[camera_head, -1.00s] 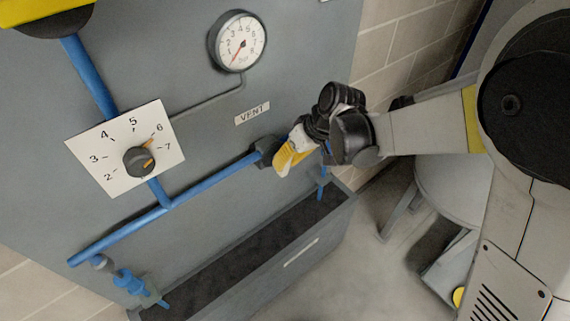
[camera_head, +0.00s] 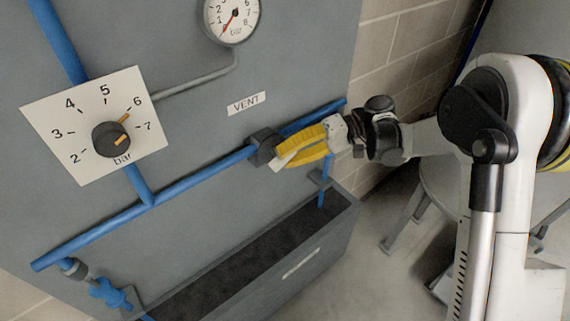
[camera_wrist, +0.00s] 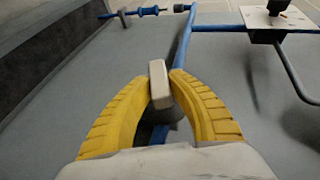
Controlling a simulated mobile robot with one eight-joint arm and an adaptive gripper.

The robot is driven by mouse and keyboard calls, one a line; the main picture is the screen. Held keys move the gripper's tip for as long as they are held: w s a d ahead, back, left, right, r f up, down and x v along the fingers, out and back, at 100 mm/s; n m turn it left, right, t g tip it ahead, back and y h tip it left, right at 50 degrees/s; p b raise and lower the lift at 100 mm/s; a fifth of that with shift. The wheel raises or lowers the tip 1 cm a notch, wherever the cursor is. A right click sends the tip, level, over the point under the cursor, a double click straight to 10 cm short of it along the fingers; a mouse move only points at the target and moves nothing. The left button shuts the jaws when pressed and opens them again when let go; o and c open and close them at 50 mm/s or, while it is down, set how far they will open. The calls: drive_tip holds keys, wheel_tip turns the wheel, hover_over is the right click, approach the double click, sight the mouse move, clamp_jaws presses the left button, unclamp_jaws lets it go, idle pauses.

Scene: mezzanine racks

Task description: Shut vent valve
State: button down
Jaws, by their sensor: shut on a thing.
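The vent valve has a dark body (camera_head: 264,146) on the sloping blue pipe, below the VENT label (camera_head: 246,104). Its pale lever handle (camera_wrist: 159,84) stands between my yellow fingers in the wrist view. My gripper (camera_head: 281,151) reaches the valve from the right and is shut on the handle, with a finger against each side. In the wrist view, my gripper (camera_wrist: 161,80) partly hides the valve body behind the handle. Only a small pale part of the handle (camera_head: 284,160) shows in the head view.
A dial plate (camera_head: 60,125) with a black knob (camera_head: 110,139) is to the left. A pressure gauge (camera_head: 231,17) is above. A blue tap (camera_head: 110,293) is at lower left. A grey trough (camera_head: 300,256) lies below, and a block wall (camera_head: 405,55) is close on the right.

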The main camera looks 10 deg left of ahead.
drive_tip(key=shift+f+m+g+y+b, duration=0.35)
drive_tip(key=shift+g+y+b, duration=0.35)
drive_tip(key=shift+b, duration=0.4)
drive_tip(key=shift+r+m+g+y+b, duration=0.1)
drive_tip(key=shift+m+g+y+b, duration=0.2)
drive_tip(key=shift+y+b, duration=0.4)
drive_tip(key=shift+r, duration=0.1)
drive_tip(key=c, duration=1.3)
unclamp_jaws()
drive_tip(key=shift+a, duration=0.1)
drive_tip(key=shift+o, duration=0.2)
drive_tip(key=o, duration=0.7)
wheel_tip(320, 180, up, 10)
drive_tip(key=shift+w+r, duration=0.1)
drive_tip(key=shift+w+d, duration=0.1)
drive_tip(key=shift+d, duration=0.1)
